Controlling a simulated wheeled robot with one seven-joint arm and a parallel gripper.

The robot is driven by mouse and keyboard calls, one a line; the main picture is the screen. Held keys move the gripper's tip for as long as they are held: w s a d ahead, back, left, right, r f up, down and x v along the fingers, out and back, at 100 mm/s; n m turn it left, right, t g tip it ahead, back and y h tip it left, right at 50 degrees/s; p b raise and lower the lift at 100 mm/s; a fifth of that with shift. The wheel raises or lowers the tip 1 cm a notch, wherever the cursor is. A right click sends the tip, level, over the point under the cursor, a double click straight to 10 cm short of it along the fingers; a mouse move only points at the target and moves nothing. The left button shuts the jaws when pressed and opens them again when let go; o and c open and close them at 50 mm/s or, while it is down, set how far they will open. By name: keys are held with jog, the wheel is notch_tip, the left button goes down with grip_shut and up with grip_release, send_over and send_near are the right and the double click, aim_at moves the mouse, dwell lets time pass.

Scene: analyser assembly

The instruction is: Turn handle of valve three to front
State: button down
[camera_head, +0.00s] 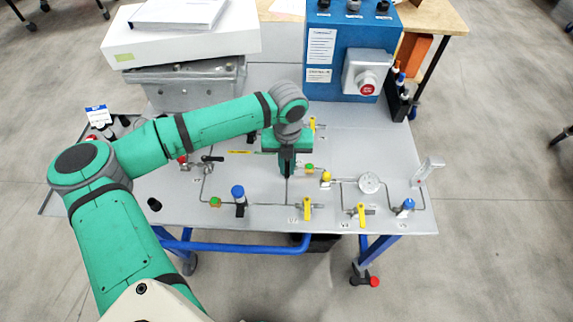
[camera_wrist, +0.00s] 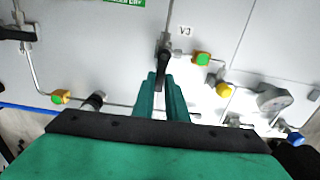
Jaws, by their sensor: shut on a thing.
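Valve three, beside the label V3 (camera_wrist: 184,30), shows in the wrist view with a black lever handle (camera_wrist: 163,65). The handle runs from the valve body down the picture, and its lower end lies between the fingertips. My gripper (camera_wrist: 162,82) is shut on this handle, one green finger on each side. In the head view my gripper (camera_head: 287,168) points down at the middle of the panel. It hides most of valve three there.
The grey panel (camera_head: 390,140) carries thin pipes, yellow-handled valves (camera_head: 307,208), a blue-topped part (camera_head: 238,194) and a round gauge (camera_head: 370,183). A blue box (camera_head: 345,60) with a red button stands behind. A white box (camera_head: 180,40) is at the back left.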

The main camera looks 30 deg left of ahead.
aim_at(287, 171)
jog(key=shift+w, duration=0.1)
jog(key=c, duration=1.8)
grip_release()
jog(key=shift+o, duration=0.2)
notch_tip(287, 171, up, 11)
jog(key=shift+f, duration=0.1)
